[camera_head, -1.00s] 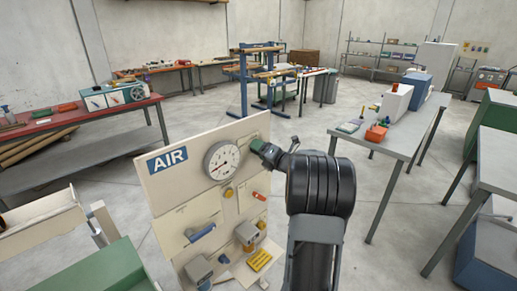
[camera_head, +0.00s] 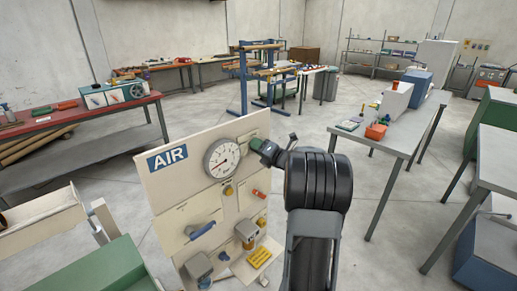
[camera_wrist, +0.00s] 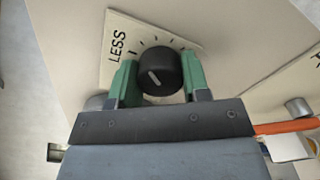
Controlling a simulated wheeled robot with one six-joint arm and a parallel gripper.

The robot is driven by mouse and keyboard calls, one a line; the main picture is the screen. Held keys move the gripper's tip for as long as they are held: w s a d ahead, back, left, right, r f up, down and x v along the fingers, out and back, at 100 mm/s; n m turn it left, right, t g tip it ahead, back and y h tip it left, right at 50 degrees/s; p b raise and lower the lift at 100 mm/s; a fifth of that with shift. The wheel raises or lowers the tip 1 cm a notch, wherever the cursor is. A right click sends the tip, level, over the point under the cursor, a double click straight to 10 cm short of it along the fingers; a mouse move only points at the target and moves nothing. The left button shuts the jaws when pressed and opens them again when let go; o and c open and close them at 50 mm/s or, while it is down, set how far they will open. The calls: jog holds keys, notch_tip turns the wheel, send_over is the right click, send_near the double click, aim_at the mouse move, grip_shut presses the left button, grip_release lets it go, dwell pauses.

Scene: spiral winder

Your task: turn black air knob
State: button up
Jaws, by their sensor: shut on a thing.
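The black air knob (camera_wrist: 160,71) sits on a small white scale plate with tick marks and the word LESS (camera_wrist: 118,43), in the wrist view. A pale pointer line shows on its face. My gripper (camera_wrist: 159,78) has its green fingers on both sides of the knob, shut on it. In the head view my gripper (camera_head: 264,150) is at the upper right of the cream AIR panel (camera_head: 185,135), beside the round gauge (camera_head: 221,158). The knob itself is hidden there behind the gripper.
Below the gauge the panel carries a blue handle (camera_head: 202,230), a red-tipped part (camera_head: 260,192), a yellow block (camera_head: 260,257) and grey boxes. A grey table (camera_head: 385,140) with small items stands to the right. Open floor lies behind the panel.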

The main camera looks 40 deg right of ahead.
jog(key=shift+m, duration=0.3)
jog(key=m+b, duration=0.1)
jog(key=m, duration=0.3)
jog(key=m+p, duration=0.1)
jog(key=m, duration=0.5)
jog(key=m+p, duration=0.3)
jog(key=m, duration=0.3)
jog(key=m+p, duration=0.2)
jog(key=m, duration=0.3)
jog(key=shift+f, duration=0.1)
jog(key=shift+p, duration=0.3)
jog(key=shift+f, duration=0.1)
jog(key=o, duration=0.9)
jog(key=shift+o, duration=0.2)
